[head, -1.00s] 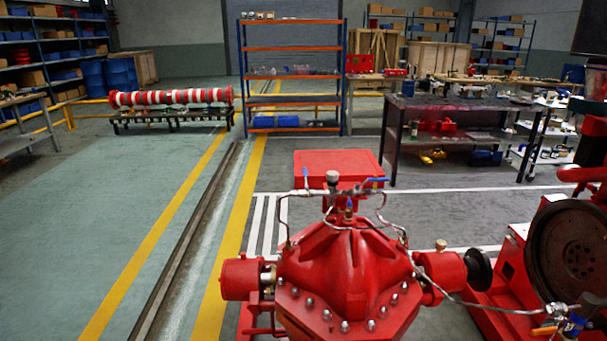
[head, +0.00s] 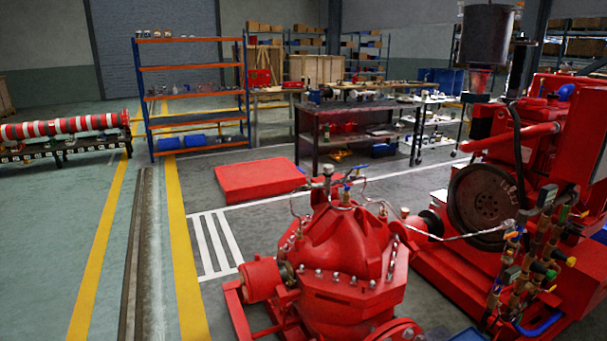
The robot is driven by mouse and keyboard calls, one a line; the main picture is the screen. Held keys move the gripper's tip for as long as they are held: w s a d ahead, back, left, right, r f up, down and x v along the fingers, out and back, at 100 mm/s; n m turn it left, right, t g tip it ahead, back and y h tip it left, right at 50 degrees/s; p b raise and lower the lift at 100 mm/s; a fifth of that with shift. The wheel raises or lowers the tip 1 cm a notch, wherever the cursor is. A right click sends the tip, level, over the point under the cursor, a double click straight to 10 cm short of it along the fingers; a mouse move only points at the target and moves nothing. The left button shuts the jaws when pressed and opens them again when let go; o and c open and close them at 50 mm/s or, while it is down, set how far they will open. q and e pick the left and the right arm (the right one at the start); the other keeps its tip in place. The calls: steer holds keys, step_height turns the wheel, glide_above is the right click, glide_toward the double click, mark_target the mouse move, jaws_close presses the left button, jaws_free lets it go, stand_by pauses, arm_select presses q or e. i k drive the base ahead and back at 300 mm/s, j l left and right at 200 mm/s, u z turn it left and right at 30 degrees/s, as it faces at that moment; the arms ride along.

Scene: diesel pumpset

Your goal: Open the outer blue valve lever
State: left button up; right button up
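A red pump (head: 350,260) stands at the lower middle of the head view, with thin metal pipes and small fittings on its top. A small blue lever (head: 361,168) shows at the right of these top fittings, and another small blue piece (head: 346,190) sits just below. A valve manifold (head: 525,265) with several coloured handles stands at the right, in front of the red engine. Which lever is the outer one, I cannot tell. Neither of my grippers is in view.
The red diesel engine (head: 545,120) fills the right side, with a dark flywheel (head: 488,200) facing the pump. A red box (head: 259,180) lies on the floor behind the pump. A dark workbench (head: 345,135) and an orange shelf (head: 192,95) stand farther back.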

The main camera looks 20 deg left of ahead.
mark_target(298, 168)
steer(key=j+z, duration=0.2)
steer(key=j, duration=0.2)
steer(key=j+z, duration=0.15)
steer(key=j, duration=0.3)
steer(key=k+j+z, duration=0.2)
steer(key=j, duration=0.2)
steer(key=j+z, duration=0.15)
steer(key=j, duration=0.25)
steer(key=k+j+z, duration=0.2)
steer(key=j, duration=0.2)
steer(key=i, duration=0.1)
